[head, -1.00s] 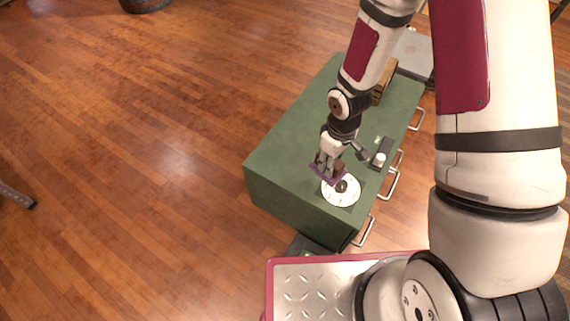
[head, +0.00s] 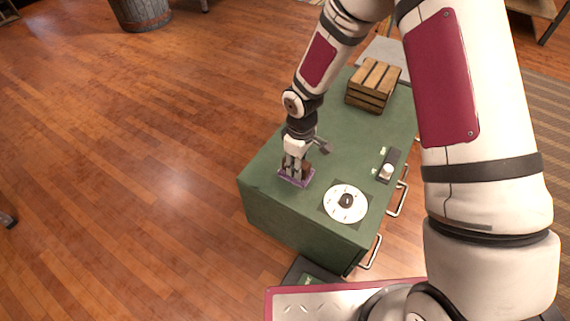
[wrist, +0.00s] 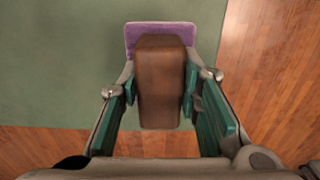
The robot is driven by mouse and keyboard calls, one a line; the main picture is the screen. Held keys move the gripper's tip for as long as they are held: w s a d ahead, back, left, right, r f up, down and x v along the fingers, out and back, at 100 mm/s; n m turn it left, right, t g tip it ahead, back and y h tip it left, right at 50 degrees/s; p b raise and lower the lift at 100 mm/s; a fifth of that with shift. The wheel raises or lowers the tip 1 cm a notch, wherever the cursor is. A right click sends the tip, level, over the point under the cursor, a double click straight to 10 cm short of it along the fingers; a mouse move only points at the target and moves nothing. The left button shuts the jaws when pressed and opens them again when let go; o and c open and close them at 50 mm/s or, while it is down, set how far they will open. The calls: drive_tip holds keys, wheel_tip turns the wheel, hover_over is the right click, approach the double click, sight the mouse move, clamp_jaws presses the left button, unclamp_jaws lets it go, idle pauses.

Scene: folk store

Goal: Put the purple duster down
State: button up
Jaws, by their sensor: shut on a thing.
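The purple duster shows in the head view as a purple pad (head: 296,178) with a brown block on top, near the left front part of the green cabinet top (head: 345,135). In the wrist view its brown wooden handle (wrist: 160,85) stands between the fingers, and the purple pad (wrist: 160,32) sticks out beyond it. My gripper (head: 296,165) is shut on the handle, with a green finger pad on each side in the wrist view (wrist: 160,88). The pad is at or just above the cabinet top; I cannot tell whether it touches.
A white disc with a dark centre (head: 345,203) lies right of the duster. A small dark box with a white knob (head: 387,166) is near the handle side. A wooden crate (head: 373,86) stands at the back. The top between crate and duster is clear.

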drive_tip(key=w+a, duration=0.2)
drive_tip(key=w+a+b, duration=0.1)
drive_tip(key=w, duration=0.1)
drive_tip(key=shift+a+f, duration=0.2)
drive_tip(key=shift+f, duration=0.05)
drive_tip(key=shift+w+a+f, duration=0.1)
drive_tip(key=shift+a+f, duration=0.05)
drive_tip(key=shift+f, duration=0.15)
drive_tip(key=shift+f+b, duration=0.95)
drive_tip(key=shift+f, duration=0.5)
drive_tip(key=shift+f, duration=0.15)
drive_tip(key=o, duration=1.1)
wheel_tip(320, 180, up, 12)
drive_tip(key=p, duration=0.4)
drive_tip(key=shift+r, duration=0.2)
